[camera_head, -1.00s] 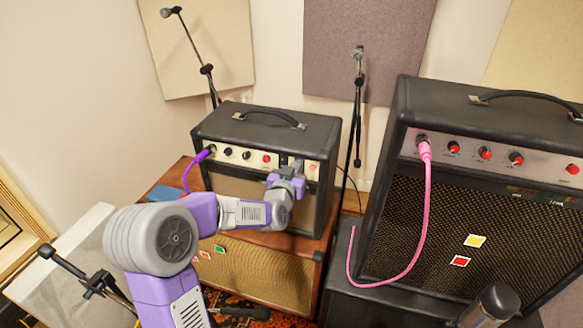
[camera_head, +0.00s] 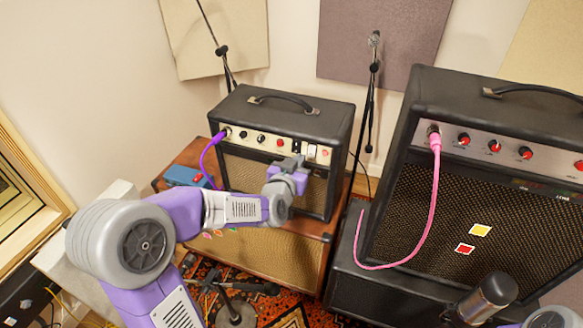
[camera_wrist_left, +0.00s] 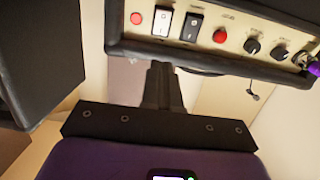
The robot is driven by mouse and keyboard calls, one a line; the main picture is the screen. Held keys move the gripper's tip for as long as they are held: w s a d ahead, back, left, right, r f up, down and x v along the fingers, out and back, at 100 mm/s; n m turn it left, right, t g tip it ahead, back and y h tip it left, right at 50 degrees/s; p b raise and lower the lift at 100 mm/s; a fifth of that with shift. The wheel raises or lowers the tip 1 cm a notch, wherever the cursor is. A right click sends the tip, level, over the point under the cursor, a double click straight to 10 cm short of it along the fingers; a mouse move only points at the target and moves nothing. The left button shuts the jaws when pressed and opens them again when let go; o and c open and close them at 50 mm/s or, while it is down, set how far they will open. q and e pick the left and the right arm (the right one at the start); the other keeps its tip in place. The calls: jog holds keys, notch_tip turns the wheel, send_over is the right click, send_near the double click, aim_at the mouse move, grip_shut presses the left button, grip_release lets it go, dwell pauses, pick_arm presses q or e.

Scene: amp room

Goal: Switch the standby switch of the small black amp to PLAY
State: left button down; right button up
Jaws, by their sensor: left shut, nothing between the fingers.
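The small black amp (camera_head: 285,110) stands on a larger wood-edged amp. Its cream control panel (camera_head: 245,138) has knobs, red lights and two rocker switches near its right end. In the left wrist view the panel appears upside down, with a black-and-white rocker (camera_wrist_left: 162,21) and a second one (camera_wrist_left: 191,27) between red lights. Their labels are too small to read, so I cannot tell which is standby or its setting. My left gripper (camera_head: 293,163) is shut and empty, just in front of the panel below the switches. Its fingers (camera_wrist_left: 163,85) point toward them, apparently apart from them. My right gripper is out of view.
A large black amp (camera_head: 480,200) with a pink cable (camera_head: 427,205) stands at right. A purple cable (camera_head: 208,155) enters the small amp's left side. A blue box (camera_head: 185,175) sits left on the wood-edged amp (camera_head: 255,262). Microphone stands (camera_head: 369,115) rise behind.

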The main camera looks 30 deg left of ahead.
pick_arm(q)
jog(key=shift+r+v, duration=0.15)
jog(key=shift+v, duration=1.05)
jog(key=shift+r+v, duration=0.15)
jog(key=shift+v, duration=1.05)
jog(key=shift+w, duration=0.1)
jog(key=s+d+f+g+h, duration=0.1)
jog(key=d+f+g+h, duration=0.2)
jog(key=f, duration=0.8)
jog(key=s+d+f+g+h, duration=0.1)
jog(key=d+f+g, duration=0.3)
jog(key=f, duration=0.8)
jog(key=s+d+f+g+h, duration=0.1)
jog(key=s+d+f+g, duration=0.3)
jog(key=s+f, duration=0.5)
jog(key=s+d+f+g+h, duration=0.1)
jog(key=s+d+f+g, duration=0.3)
jog(key=s+d+f, duration=0.3)
jog(key=s+f, duration=0.3)
jog(key=s, duration=0.1)
jog(key=shift+n+h, duration=0.3)
jog(key=shift+n, duration=0.1)
jog(key=shift+d+f, duration=0.1)
